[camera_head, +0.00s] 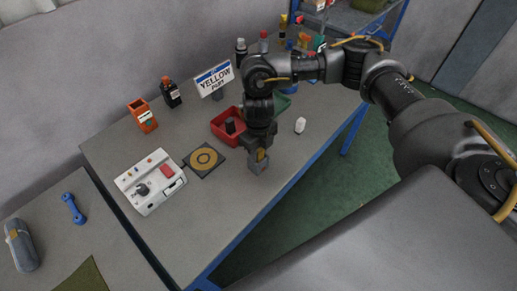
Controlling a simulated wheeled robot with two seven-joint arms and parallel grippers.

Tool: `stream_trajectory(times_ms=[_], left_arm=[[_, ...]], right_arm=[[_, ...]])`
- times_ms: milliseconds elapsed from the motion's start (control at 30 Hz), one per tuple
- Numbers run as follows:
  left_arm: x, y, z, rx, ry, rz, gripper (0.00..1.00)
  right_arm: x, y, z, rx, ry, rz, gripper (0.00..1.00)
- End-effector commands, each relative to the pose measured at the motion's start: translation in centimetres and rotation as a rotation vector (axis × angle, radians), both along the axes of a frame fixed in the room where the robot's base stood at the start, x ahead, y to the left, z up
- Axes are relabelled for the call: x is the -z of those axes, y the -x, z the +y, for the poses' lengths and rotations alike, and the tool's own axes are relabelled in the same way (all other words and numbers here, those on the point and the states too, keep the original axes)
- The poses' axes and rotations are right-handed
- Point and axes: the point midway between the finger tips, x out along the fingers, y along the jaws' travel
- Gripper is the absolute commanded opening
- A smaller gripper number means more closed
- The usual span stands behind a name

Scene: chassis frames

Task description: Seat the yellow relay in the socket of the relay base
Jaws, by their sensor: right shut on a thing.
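My right gripper (259,158) points down over the front part of the grey table, right of a black square plate with a tan ring. It is shut on a small yellow thing, which I take for the yellow relay (262,155); the fingers hide most of it. A grey block shape (258,168) shows at the lower end of the gripper. I cannot tell whether it is the fingertips or the relay base, nor whether the relay touches anything below. No socket can be made out. My left gripper is not in view.
A white box (139,193) with knobs and a red block stands left, near the black plate (204,160). A red tray (218,126) and a green tray (283,103) lie behind my gripper. A white bottle (300,125) is to the right.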

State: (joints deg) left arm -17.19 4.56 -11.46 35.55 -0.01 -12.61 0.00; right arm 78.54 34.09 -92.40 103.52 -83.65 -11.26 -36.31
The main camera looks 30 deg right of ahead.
Motion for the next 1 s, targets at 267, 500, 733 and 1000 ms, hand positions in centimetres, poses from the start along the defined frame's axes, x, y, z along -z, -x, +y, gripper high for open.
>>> stream_trajectory(times_ms=[267, 500, 733, 1000], left_arm=[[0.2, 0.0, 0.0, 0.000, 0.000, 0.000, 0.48], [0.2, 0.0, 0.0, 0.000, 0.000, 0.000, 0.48], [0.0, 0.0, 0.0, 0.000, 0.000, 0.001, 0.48], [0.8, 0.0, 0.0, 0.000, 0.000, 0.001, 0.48]], right_arm=[[0.2, 0.0, 0.0, 0.000, 0.000, 0.000, 0.33], [0.2, 0.0, 0.0, 0.000, 0.000, 0.000, 0.49], [-0.2, 0.0, 0.0, 0.000, 0.000, -0.001, 0.49], [-4.3, -0.2, 0.0, -0.003, 0.000, -0.007, 0.49]])
